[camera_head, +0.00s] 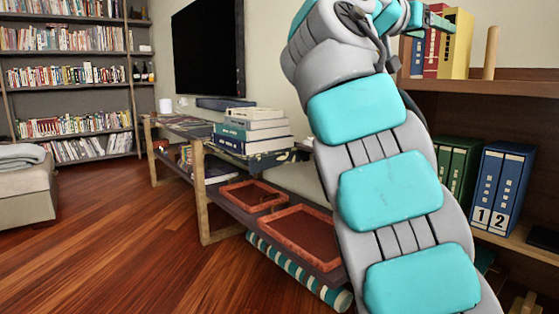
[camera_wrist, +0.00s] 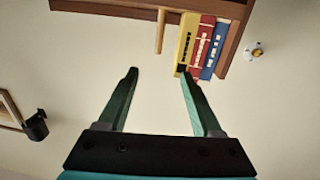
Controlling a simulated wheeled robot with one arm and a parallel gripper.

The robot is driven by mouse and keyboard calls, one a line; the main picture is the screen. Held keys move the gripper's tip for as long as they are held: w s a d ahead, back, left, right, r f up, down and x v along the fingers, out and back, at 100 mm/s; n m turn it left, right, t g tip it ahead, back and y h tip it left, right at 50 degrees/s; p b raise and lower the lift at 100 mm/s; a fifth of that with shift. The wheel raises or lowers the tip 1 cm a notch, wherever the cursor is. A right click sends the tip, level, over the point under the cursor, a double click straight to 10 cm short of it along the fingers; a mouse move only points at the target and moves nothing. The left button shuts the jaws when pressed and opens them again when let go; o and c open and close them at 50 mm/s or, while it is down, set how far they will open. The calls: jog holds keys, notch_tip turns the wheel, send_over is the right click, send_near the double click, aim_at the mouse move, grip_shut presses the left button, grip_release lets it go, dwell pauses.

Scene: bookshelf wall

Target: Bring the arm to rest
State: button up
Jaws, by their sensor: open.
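My gripper (camera_wrist: 159,74) shows in the wrist view with its two green fingers spread apart and nothing between them. In the head view my teal and grey arm rises from the lower right to the top. The gripper (camera_head: 438,20) is at the upper right there, in front of the upper shelf's books. In the wrist view the right finger's tip lies close to the lower ends of a yellow book (camera_wrist: 187,40) and a red book (camera_wrist: 202,45) in the picture. I cannot tell whether it touches them. A blue book (camera_wrist: 218,50) stands beside them.
A wooden shelf (camera_head: 500,80) at right holds blue binders (camera_head: 500,185) and green binders (camera_head: 458,165) below. A low bench (camera_head: 205,195) carries a book stack (camera_head: 250,130) and red trays (camera_head: 300,232). A television (camera_head: 208,50) is on the wall. Wooden floor (camera_head: 110,240) is open at left.

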jog(key=s+d+f+n+g+y+p, duration=0.1)
jog(key=s+f+n+g+y+p, duration=0.25)
jog(key=f, duration=1.15)
jog(key=s+d+f+n+g+y, duration=0.1)
jog(key=s+f+n+g+y, duration=0.2)
jog(key=s+f, duration=0.8)
jog(key=s+a+f+n+g+y, duration=0.1)
jog(key=s+a+f+y, duration=0.1)
jog(key=s+a+f, duration=0.3)
jog(key=s+a+f+n+g+y+p, duration=0.1)
jog(key=s+a+f, duration=0.4)
jog(key=s+f, duration=0.6)
jog(key=s+a+f+n+g+y+p, duration=0.1)
jog(key=s+a+f+y, duration=0.4)
jog(key=f, duration=0.8)
jog(key=s+n+g, duration=0.1)
jog(key=s+g, duration=0.1)
jog(key=s, duration=0.1)
jog(key=shift+s+a, duration=0.15)
jog(key=shift+a, duration=0.2)
